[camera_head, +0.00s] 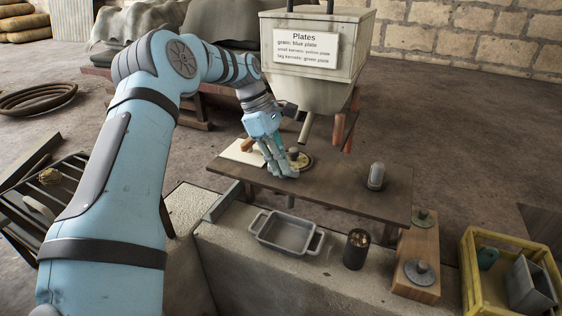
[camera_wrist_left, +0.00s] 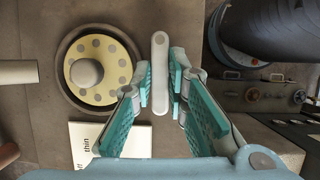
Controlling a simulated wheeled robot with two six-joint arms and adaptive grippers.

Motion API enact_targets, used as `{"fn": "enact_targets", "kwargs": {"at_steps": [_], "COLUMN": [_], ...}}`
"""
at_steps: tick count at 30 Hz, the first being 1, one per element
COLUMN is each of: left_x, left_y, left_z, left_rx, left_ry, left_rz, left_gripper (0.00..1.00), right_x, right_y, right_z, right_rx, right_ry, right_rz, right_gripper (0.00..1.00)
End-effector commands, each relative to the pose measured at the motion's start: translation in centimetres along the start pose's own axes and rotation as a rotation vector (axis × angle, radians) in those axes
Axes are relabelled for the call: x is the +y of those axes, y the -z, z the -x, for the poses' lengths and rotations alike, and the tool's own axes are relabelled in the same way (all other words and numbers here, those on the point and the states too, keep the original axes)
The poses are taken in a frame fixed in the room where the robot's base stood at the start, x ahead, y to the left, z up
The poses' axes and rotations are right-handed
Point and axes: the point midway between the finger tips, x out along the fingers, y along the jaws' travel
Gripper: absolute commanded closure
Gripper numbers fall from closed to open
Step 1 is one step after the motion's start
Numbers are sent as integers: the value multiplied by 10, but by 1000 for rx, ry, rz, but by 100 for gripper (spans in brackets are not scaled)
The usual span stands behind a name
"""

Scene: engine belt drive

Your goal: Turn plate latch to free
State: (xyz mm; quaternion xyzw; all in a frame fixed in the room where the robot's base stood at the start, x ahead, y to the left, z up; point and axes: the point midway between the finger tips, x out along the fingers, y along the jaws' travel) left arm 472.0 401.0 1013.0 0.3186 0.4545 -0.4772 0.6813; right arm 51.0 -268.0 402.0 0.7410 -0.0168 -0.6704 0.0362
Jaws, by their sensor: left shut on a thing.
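The plate latch (camera_wrist_left: 160,70) is a pale grey bar with rounded ends, seen from above in the left wrist view. My left gripper (camera_wrist_left: 160,82) has its teal fingers on both sides of the bar and is shut on it. A yellow plate (camera_wrist_left: 104,65) with several holes and a round grey knob sits in a dark ring beside the latch. In the head view my left gripper (camera_head: 283,172) reaches down to the wooden table beside the plate (camera_head: 303,161) and hides the latch. My right gripper is not in view.
A hopper (camera_head: 315,80) with a plate sign stands above the table (camera_head: 340,193). A domed metal piece (camera_head: 376,176) stands at the table's right. In front are a grey tray (camera_head: 288,233), a dark cup (camera_head: 356,250), a wooden block (camera_head: 420,245) with discs and a yellow crate (camera_head: 480,296).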

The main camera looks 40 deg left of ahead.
Motion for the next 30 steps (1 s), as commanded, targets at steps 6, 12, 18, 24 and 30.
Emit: {"fn": "enact_targets", "kwargs": {"at_steps": [6,12,18,24,30], "left_x": [0,0,0,0,0], "left_y": [0,1,1,1,0], "left_z": [0,-1,-1,-1,0], "left_rx": [2,2,2,2,1], "left_ry": [19,24,24,24,23], "left_rz": [-45,-54,-54,-53,-52], "left_gripper": [100,100,100,66,66], "right_x": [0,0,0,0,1], "right_y": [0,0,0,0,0], "right_z": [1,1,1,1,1], "right_rx": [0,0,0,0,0], "right_ry": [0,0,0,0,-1], "right_rz": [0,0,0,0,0], "right_gripper": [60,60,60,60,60]}}
